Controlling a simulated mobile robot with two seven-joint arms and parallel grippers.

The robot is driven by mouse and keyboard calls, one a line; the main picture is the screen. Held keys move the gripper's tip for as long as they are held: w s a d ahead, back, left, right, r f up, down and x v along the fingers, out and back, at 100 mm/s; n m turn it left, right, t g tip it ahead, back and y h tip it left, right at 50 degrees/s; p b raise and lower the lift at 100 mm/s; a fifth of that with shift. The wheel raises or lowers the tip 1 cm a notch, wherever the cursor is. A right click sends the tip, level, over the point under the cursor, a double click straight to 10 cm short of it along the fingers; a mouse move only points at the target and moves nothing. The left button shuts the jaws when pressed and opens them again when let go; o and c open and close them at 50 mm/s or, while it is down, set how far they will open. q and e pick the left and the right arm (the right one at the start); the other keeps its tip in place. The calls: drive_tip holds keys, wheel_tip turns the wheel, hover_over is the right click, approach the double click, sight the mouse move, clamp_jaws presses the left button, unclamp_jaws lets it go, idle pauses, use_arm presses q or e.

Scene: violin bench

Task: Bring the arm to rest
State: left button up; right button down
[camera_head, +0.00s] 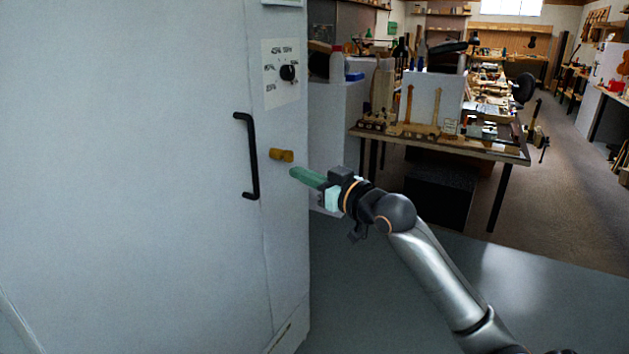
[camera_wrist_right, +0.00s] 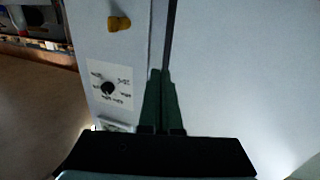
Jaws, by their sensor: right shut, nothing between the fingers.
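My right gripper (camera_head: 294,173) has green fingers that are shut and empty. In the head view it points left at the front of a pale grey cabinet (camera_head: 130,150), close to a small brass knob (camera_head: 281,155), with a small gap showing between them. The right wrist view also shows the shut fingers (camera_wrist_right: 162,75), with the knob (camera_wrist_right: 119,23) to their upper left. My right arm reaches in from the lower right. My left gripper is not in view.
The cabinet has a black bar handle (camera_head: 251,156) and a black dial (camera_head: 288,73) on a white label. A workbench (camera_head: 480,149) with tools stands behind, to the right. The floor (camera_head: 540,275) at the lower right is clear.

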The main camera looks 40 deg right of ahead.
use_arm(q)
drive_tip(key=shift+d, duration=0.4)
use_arm(e)
drive_tip(key=s, duration=0.2)
drive_tip(key=shift+s+d, duration=0.2)
drive_tip(key=shift+s, duration=0.15)
drive_tip(key=s+a+f+g+p, duration=0.2)
drive_tip(key=a+f+p, duration=0.15)
drive_tip(key=f, duration=0.75)
drive_tip(key=s+a+f+g+p, duration=0.2)
drive_tip(key=a+f, duration=0.2)
drive_tip(key=f, duration=0.6)
use_arm(q)
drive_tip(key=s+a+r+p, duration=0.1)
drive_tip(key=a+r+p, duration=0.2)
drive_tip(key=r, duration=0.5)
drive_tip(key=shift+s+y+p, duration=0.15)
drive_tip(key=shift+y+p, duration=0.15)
drive_tip(key=shift+p, duration=0.5)
use_arm(e)
drive_tip(key=s+a+f+n+g+y, duration=0.1)
drive_tip(key=s+a+f+g, duration=0.3)
drive_tip(key=s+a+f, duration=1)
drive_tip(key=s+a, duration=0.3)
drive_tip(key=s, duration=0.1)
drive_tip(key=shift+s+a+f+n+g+y, duration=0.2)
drive_tip(key=shift+f+n+g+y, duration=0.1)
drive_tip(key=shift+f+y, duration=0.1)
